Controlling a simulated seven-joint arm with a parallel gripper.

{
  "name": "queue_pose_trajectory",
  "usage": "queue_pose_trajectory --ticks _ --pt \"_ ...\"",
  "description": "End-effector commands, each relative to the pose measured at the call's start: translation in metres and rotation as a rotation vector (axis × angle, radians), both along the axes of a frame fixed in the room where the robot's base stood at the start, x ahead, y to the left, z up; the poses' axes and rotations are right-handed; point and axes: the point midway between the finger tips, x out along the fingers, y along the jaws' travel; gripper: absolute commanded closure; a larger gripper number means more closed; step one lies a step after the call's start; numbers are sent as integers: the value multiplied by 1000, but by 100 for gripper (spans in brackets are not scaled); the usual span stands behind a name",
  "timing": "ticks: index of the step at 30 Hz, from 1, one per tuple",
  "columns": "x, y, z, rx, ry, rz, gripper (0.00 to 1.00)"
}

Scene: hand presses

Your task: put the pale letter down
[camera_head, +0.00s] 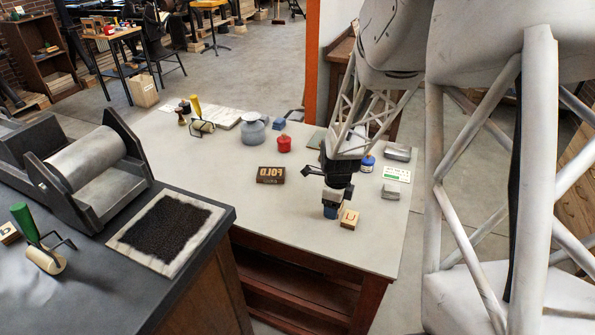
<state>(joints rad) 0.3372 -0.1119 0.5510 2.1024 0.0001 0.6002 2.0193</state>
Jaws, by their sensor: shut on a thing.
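The pale letter (349,218) is a small light wooden block with a dark character on its upper face. It is low over the front of the pale-topped table (290,225), and I cannot tell whether it touches the top. My gripper (333,210) points down, shut on the pale letter, which shows at its right side. A small blue part shows at the gripper's tip, left of the block. The far side of the grip is hidden.
A dark FOLD block (270,175) lies left of my gripper. A blue jar (367,163), a green-and-white card (391,191) and a grey block (391,191) are to the right. A red jar (284,144) stands farther back. The table's front left is clear.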

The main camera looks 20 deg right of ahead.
Motion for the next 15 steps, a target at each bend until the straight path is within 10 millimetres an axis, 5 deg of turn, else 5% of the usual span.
queue_pose_trajectory --ticks 15 --pt "57 -19 -6 0 0 0 60"
